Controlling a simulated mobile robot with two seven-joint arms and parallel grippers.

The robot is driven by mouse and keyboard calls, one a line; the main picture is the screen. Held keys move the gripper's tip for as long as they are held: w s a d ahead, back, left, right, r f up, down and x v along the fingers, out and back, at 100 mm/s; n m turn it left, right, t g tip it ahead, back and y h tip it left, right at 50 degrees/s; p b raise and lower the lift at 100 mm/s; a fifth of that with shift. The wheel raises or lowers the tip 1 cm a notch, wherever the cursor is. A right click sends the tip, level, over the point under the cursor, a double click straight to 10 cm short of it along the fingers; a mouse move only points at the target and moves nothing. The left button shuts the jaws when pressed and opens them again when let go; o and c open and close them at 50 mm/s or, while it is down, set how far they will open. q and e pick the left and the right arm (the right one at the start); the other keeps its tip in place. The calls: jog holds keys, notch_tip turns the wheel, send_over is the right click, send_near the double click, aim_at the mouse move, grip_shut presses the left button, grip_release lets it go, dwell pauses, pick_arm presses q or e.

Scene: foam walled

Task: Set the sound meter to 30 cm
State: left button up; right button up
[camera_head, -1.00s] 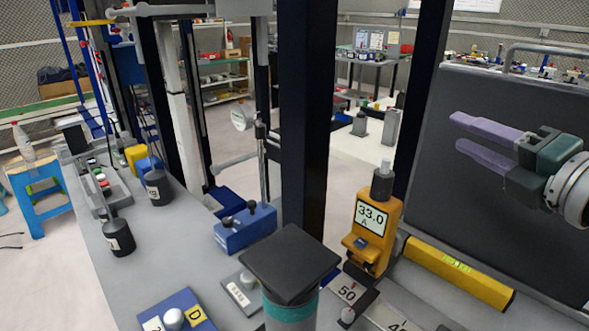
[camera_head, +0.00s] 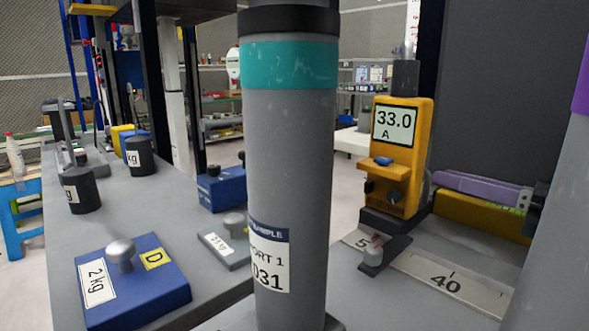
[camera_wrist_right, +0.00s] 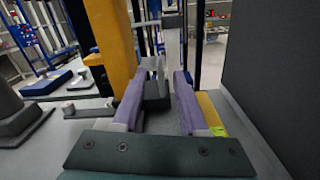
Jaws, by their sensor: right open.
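The sound meter (camera_head: 405,150) is a yellow upright device with a screen reading 33.0 A. It stands on a black sliding base (camera_head: 385,220) over a scale strip (camera_head: 450,283), near the partly covered 50 mark and left of the 40 mark. My right gripper (camera_head: 438,182) has purple fingers, open, at the meter's right side. In the right wrist view, the gripper (camera_wrist_right: 160,85) has its fingers spread either side of a dark grey block, with the yellow meter body (camera_wrist_right: 113,45) just left of the left finger. I cannot tell if they touch. My left gripper is out of view.
A tall grey tube with a teal band (camera_head: 290,170) stands close in front. A yellow level (camera_head: 485,215) lies behind the scale, before a dark panel (camera_head: 520,100). A blue 2 kg block (camera_head: 135,285) and black weights (camera_head: 80,190) sit at left.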

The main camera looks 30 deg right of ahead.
aim_at(429, 173)
jog(key=x, duration=0.6)
jog(key=shift+w, duration=0.15)
jog(key=shift+c, duration=0.4)
grip_shut()
jog(key=shift+a, duration=0.1)
dwell(0.7)
